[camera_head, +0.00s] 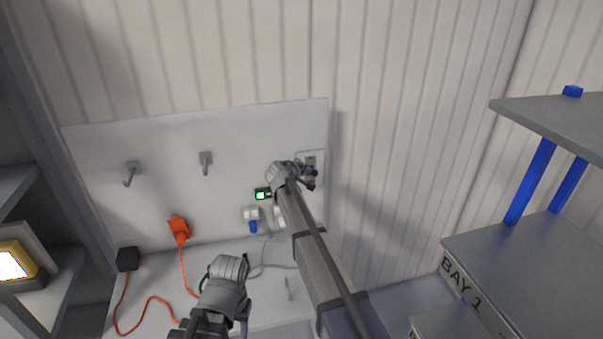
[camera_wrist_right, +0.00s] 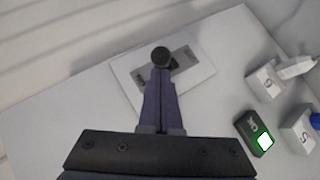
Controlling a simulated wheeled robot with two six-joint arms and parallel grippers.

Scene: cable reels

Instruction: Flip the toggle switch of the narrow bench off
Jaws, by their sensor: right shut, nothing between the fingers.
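A light switch plate (camera_head: 311,157) is mounted near the right edge of the white wall panel. In the right wrist view the plate (camera_wrist_right: 196,68) carries a toggle with a dark round knob (camera_wrist_right: 160,57). My right gripper (camera_head: 309,176) is at the plate, its fingers (camera_wrist_right: 160,78) shut and empty. The fingertips are right at the knob in that view; I cannot tell whether they touch it. The toggle's lean is hard to tell. My left gripper (camera_head: 244,308) is low in the head view, over the bench (camera_head: 152,284); its fingers do not show clearly.
A green-lit device (camera_head: 263,194) and a socket with a blue plug (camera_head: 252,221) are left of the plate. Shelving marked BAY 1 (camera_head: 461,286) stands at right.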

